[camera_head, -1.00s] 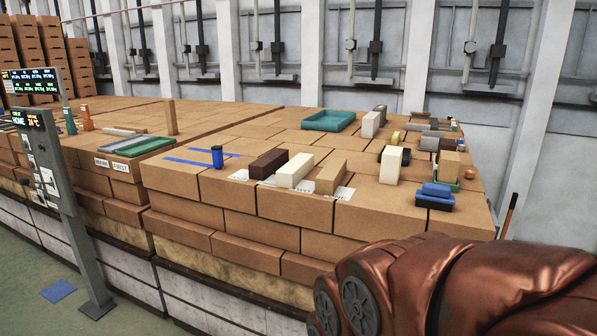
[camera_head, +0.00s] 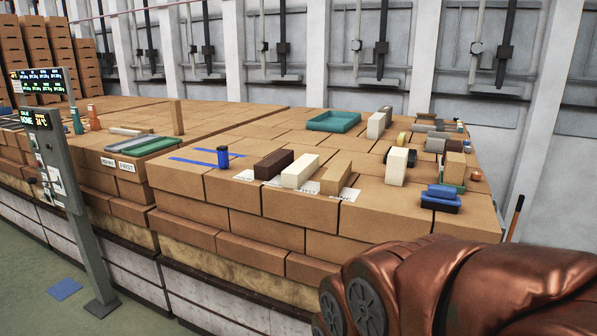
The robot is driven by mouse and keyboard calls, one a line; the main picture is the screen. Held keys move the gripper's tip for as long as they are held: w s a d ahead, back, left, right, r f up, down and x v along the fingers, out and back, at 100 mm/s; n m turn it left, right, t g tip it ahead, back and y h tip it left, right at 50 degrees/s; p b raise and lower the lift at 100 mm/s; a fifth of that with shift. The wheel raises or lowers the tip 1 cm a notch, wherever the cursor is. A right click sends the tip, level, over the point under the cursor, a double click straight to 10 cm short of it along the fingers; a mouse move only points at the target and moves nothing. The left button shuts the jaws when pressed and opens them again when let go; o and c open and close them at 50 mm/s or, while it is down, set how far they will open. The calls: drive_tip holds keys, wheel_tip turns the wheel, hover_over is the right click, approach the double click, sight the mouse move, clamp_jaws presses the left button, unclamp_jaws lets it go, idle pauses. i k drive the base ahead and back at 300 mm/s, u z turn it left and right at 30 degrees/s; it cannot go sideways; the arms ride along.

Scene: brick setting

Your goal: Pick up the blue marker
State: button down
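A small upright dark-blue cylinder (camera_head: 222,158) stands near the front left of the brick-covered surface (camera_head: 230,188), on or beside flat blue strips (camera_head: 190,161). It is the likeliest blue marker, but at this size I cannot tell for sure. My copper-coloured arm fills the lower right, in front of the stack. My gripper is outside the picture.
Dark-brown (camera_head: 273,165), cream (camera_head: 300,171) and tan (camera_head: 335,178) blocks stand right of the cylinder. A teal tray (camera_head: 334,121) lies farther back. A display post (camera_head: 68,210) stands at left. Bare brick lies between the cylinder and the tray.

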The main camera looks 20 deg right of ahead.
sight(223, 151)
drive_tip(key=u, duration=0.3)
drive_tip(key=i, duration=2.4)
drive_tip(key=u, duration=0.1)
